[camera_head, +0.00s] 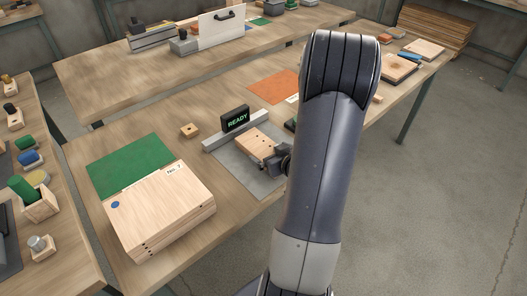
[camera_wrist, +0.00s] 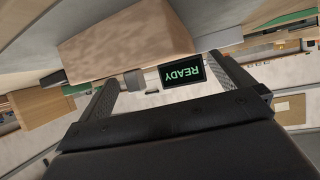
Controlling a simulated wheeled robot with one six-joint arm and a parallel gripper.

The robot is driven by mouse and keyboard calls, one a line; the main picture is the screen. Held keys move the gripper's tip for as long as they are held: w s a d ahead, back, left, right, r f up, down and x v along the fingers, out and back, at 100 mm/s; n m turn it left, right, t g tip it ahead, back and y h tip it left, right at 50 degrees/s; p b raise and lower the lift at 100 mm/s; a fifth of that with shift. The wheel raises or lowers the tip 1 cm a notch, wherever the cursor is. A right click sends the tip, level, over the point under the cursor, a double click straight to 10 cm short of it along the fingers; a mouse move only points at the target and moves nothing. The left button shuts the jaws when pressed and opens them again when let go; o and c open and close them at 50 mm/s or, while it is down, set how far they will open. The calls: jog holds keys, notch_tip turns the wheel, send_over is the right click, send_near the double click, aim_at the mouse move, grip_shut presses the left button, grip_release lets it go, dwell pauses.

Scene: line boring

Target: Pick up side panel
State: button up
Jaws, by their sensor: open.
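A small pale wooden panel (camera_head: 256,143) with dark holes on its top lies on a grey plate (camera_head: 236,162), against a light grey fence. I take it for the side panel. My gripper (camera_head: 275,161) is at the panel's near right end, partly hidden by my arm. In the wrist view, both fingers of my gripper (camera_wrist: 165,72) are spread apart and nothing is held between them. A wooden piece (camera_wrist: 125,42), seemingly the same panel, shows just beyond the fingertips; I cannot tell whether they touch it.
A black READY display (camera_head: 235,119) stands behind the fence (camera_head: 222,138). A stack of larger wooden panels (camera_head: 160,205) labelled No. 7 lies at left, next to a green mat (camera_head: 130,163). An orange mat (camera_head: 273,86) lies farther back. A small drilled block (camera_head: 190,130) sits left of the fence.

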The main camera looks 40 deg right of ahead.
aim_at(265, 149)
jog(key=shift+x, duration=2)
jog(key=shift+d, duration=0.15)
jog(key=shift+c, duration=0.3)
jog(key=c, duration=0.9)
